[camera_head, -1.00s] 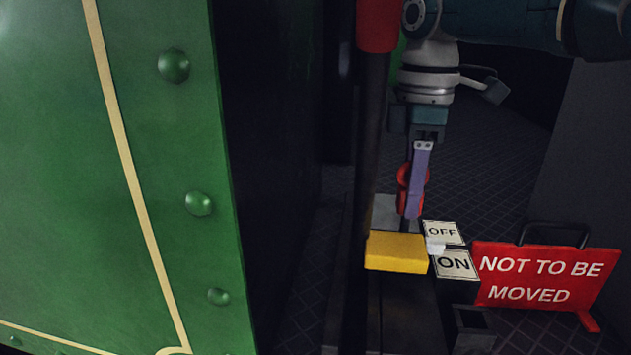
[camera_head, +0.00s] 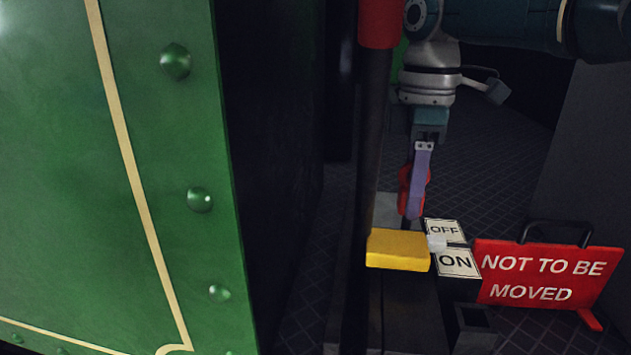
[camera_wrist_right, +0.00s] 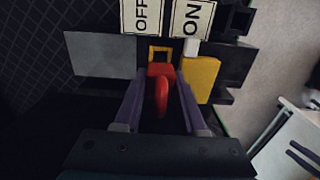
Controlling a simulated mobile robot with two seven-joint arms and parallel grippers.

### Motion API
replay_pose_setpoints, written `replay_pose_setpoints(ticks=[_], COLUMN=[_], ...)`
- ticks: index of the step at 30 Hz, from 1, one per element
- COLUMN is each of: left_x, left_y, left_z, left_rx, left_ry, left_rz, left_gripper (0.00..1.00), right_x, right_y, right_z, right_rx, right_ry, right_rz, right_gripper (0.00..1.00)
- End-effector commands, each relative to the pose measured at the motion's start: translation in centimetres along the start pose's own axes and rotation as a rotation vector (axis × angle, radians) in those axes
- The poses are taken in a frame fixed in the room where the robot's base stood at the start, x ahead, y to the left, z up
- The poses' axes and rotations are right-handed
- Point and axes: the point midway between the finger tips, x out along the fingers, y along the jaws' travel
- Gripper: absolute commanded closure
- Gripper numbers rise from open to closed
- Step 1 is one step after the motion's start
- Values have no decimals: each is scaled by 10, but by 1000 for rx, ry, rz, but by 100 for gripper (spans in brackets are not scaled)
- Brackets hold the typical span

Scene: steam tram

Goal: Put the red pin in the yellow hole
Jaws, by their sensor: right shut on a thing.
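The red pin (camera_head: 405,190) is held in my right gripper (camera_head: 414,210), above the dark stand beside the yellow block. In the right wrist view the red pin (camera_wrist_right: 161,85) sits between the two purple fingers of my right gripper (camera_wrist_right: 160,100). The yellow-rimmed hole (camera_wrist_right: 160,53) shows just beyond the pin in that view, below the OFF plate; the pin's red head is close to its lower rim. In the head view the hole is not visible. I cannot tell whether the pin's tip is in the hole. My left gripper is not in view.
A yellow block (camera_head: 398,250) is beside the OFF plate (camera_head: 443,231) and the ON plate (camera_head: 457,262). A red NOT TO BE MOVED sign (camera_head: 545,273) stands at the right. A dark pole with a red top (camera_head: 379,22) rises at the left, near a green riveted panel (camera_head: 130,180).

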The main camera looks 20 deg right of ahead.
Motion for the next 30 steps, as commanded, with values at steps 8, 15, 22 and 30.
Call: replay_pose_setpoints(ticks=[8,15,22,30], left_x=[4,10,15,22], left_y=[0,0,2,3], left_z=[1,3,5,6], left_rx=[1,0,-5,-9], left_ry=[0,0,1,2], left_rz=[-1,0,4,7], left_gripper=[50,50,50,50], right_x=[4,12,19,27], right_y=[0,0,0,0], right_z=[0,0,0,0], right_rx=[0,0,-1,-1], right_ry=[1,1,1,0], right_rz=[0,1,1,1], right_gripper=[100,100,100,100])
